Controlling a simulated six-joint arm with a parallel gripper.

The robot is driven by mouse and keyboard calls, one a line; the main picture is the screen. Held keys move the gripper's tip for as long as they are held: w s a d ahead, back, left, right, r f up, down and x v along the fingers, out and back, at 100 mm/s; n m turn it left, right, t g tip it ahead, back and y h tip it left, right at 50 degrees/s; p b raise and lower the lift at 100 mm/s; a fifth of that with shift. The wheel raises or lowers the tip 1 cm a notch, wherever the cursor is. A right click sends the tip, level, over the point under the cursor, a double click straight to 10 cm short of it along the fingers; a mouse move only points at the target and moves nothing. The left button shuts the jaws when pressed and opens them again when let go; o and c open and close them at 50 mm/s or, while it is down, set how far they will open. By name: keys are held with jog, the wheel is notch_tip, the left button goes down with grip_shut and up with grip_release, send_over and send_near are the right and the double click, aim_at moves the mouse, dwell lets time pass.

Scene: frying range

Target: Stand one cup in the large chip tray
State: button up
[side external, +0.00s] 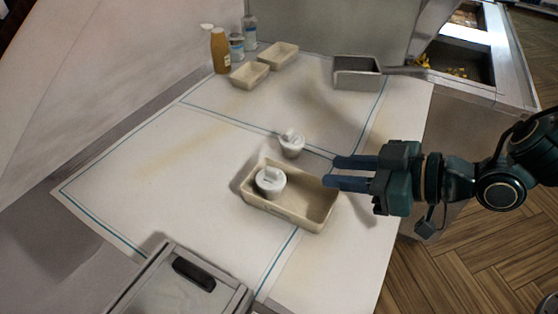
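The large chip tray (312,224), a beige rectangular tray, lies on the white worktop near the middle of the side external view. A white cup (270,181) with a raised piece on top stands upright in its left end. A second, similar white cup (292,145) stands on the worktop just behind the tray, outside it. My gripper (332,173) is open and empty, its two blue fingers pointing left. In the picture it is at the tray's right end, apart from both cups; its exact height is unclear.
Two small beige trays (249,75) (278,55) and several bottles (220,50) stand at the back left. A metal basket (357,74) with a handle is at the back right. A lidded metal container (180,287) is at the front. The worktop's left is clear.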

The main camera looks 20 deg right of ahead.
jog(key=s+d+r+m+g+h, duration=0.1)
jog(key=d+r+m+h, duration=0.2)
jog(key=d, duration=0.6)
jog(key=s+d+r+m+h, duration=0.15)
jog(key=d+r, duration=0.25)
jog(key=d, duration=0.4)
jog(key=s+d+r+m+g+h, duration=0.3)
jog(key=s+d+m+h, duration=0.1)
jog(key=s+d, duration=0.8)
jog(key=shift+s+d+h, duration=0.3)
jog(key=shift+s+h, duration=0.15)
jog(key=shift+s, duration=0.65)
